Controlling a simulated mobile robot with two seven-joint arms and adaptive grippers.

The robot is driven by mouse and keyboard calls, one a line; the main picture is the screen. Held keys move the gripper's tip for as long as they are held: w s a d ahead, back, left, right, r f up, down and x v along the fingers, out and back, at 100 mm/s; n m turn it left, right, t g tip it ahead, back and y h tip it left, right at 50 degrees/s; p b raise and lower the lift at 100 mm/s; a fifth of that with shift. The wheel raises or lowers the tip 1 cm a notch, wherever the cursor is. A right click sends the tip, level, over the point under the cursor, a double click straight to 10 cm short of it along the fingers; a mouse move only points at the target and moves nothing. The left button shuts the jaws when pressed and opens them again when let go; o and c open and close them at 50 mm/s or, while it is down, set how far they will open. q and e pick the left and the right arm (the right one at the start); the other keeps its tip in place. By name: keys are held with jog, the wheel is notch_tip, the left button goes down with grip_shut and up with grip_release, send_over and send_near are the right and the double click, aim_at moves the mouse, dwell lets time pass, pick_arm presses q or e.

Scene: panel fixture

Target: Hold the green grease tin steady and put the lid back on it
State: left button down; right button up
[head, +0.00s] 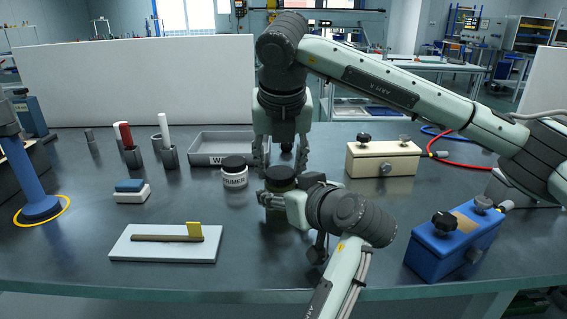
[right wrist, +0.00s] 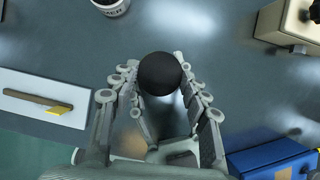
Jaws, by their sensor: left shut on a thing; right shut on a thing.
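The green grease tin (head: 279,187) stands on the bench, mostly hidden by my grippers. My left gripper (head: 274,201), on the arm from the bottom of the head view, is shut on the tin's body from the right side. My right gripper (head: 281,166) points straight down over the tin and is shut on the dark round lid (head: 280,173). In the right wrist view the lid (right wrist: 160,73) is a black disc between the fingertips, hiding the tin beneath. The lid is at the tin's top; I cannot tell whether it is fully seated.
A primer jar (head: 234,172) with a black lid stands close to the left. A cream box (head: 383,160) and a blue box (head: 452,247) stand to the right.

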jog(key=m+h, duration=0.1)
jog(key=m, duration=0.1)
jog(key=a+m+h, duration=0.1)
jog(key=m, duration=0.2)
jog(key=m+g+h, duration=0.1)
jog(key=m, duration=0.2)
jog(key=shift+w+m, duration=0.15)
jog(key=shift+m, duration=0.15)
jog(key=m, duration=0.2)
jog(key=m+g+h, duration=0.1)
jog(key=m, duration=0.2)
jog(key=shift+w+a+r+m+g+h, duration=0.1)
jog(key=shift+w+m+g+h, duration=0.2)
jog(key=shift+m+g, duration=0.1)
jog(key=m+g, duration=0.1)
jog(key=m, duration=0.2)
jog(key=m+g, duration=0.1)
jog(key=m, duration=0.2)
jog(key=shift+w+g, duration=0.15)
jog(key=shift+g, duration=0.15)
jog(key=m+g, duration=0.1)
jog(key=m, duration=0.2)
jog(key=m+g, duration=0.1)
jog(key=m, duration=0.1)
jog(key=shift+w+m+y, duration=0.2)
jog(key=shift+m+y, duration=0.2)
jog(key=o, duration=0.7)
jog(key=shift+f, duration=0.2)
